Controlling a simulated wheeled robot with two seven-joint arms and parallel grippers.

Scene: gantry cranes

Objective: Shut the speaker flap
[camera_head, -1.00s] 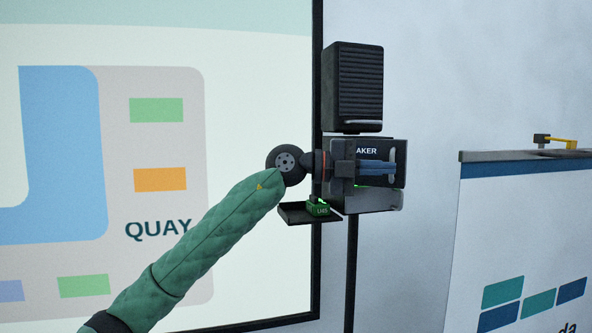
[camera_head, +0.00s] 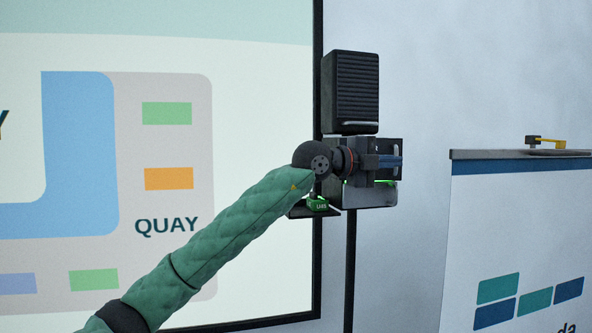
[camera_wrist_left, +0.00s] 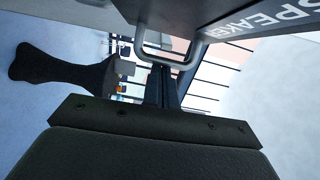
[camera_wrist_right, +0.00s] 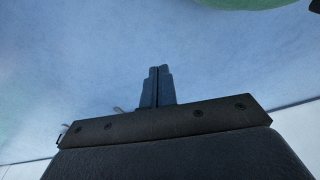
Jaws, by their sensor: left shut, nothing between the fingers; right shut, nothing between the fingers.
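The speaker flap is a dark panel (camera_head: 390,146) on the box below the black speaker (camera_head: 352,92). In the left wrist view the flap (camera_wrist_left: 222,14), with white SPEAKER lettering and a grey loop handle (camera_wrist_left: 188,64), fills the upper right. My left gripper (camera_head: 400,161) is shut and empty across the flap's front, hiding its lettering and handle in the head view. In the left wrist view its fingertips (camera_wrist_left: 159,70) are at the handle; I cannot tell if they touch. My right gripper (camera_wrist_right: 154,70) is shut and empty, away from the flap.
A grey lower housing (camera_head: 370,194) with a green glow above it sits under the flap. A small shelf (camera_head: 322,212) holds a green labelled block (camera_head: 317,204). A large screen (camera_head: 250,60) stands left, and a panel with a yellow-handled part (camera_head: 550,142) on top stands right.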

